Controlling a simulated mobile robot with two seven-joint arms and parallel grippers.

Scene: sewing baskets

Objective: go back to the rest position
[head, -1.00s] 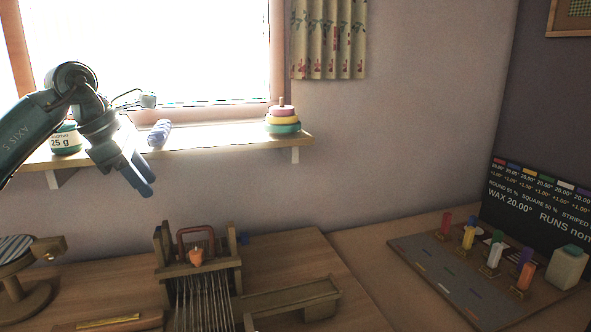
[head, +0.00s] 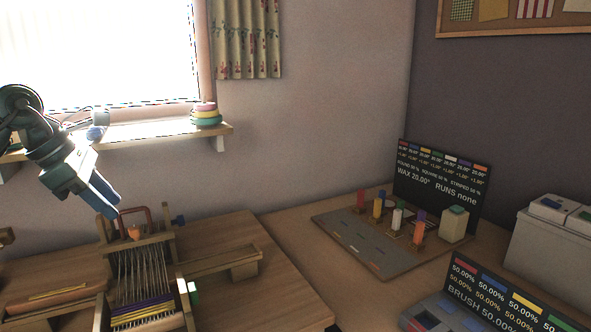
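My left arm comes in from the left edge in the head view. Its gripper (head: 108,204) hangs in front of the wall, pointing down and to the right, with its blue fingers just above and in front of the loom's back end. The fingers overlap from this angle, so I cannot tell whether they are open or shut. I see no object between them. My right gripper is not in view.
A wooden loom (head: 185,290) with taut threads stands below the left gripper. A board with coloured pegs (head: 345,240), black signs (head: 440,185) and a grey box (head: 545,245) are at right.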

